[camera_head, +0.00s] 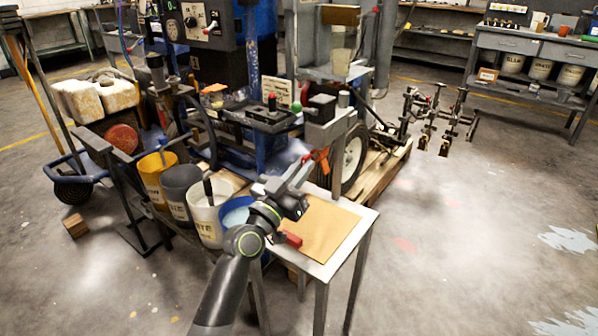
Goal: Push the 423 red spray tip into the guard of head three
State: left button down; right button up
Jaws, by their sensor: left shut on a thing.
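My left arm comes in from the bottom, and its left gripper (305,176) is above the small white-topped table. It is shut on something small. An orange-red piece (320,158) shows at its tips; I cannot tell whether this is the 423 red spray tip. Another red piece (292,240) shows by the table's left edge, partly behind my wrist. Several metal spray heads (430,120) with yellowish lower ends hang on a bar at the right, well apart from my gripper. I cannot read which is head three or see inside its guard. My right gripper is not in view.
A brown sheet (328,232) lies on the small table (357,211). Yellow, dark, white and blue buckets (203,212) stand left of it. The striper's wheel (354,160) and a wooden pallet (385,171) are behind. The floor at right is open.

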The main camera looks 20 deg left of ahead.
pick_arm(q)
jog(key=shift+w+d, duration=0.25)
jog(key=shift+w, duration=0.45)
jog(key=c, duration=1.5)
grip_release()
jog(key=shift+o, duration=0.7)
jog(key=shift+o, duration=1.2)
jog(key=shift+s+b, duration=0.1)
jog(key=shift+b, duration=0.2)
jog(key=b+v, duration=0.1)
jog(key=v, duration=0.6)
jog(key=shift+b, duration=0.35)
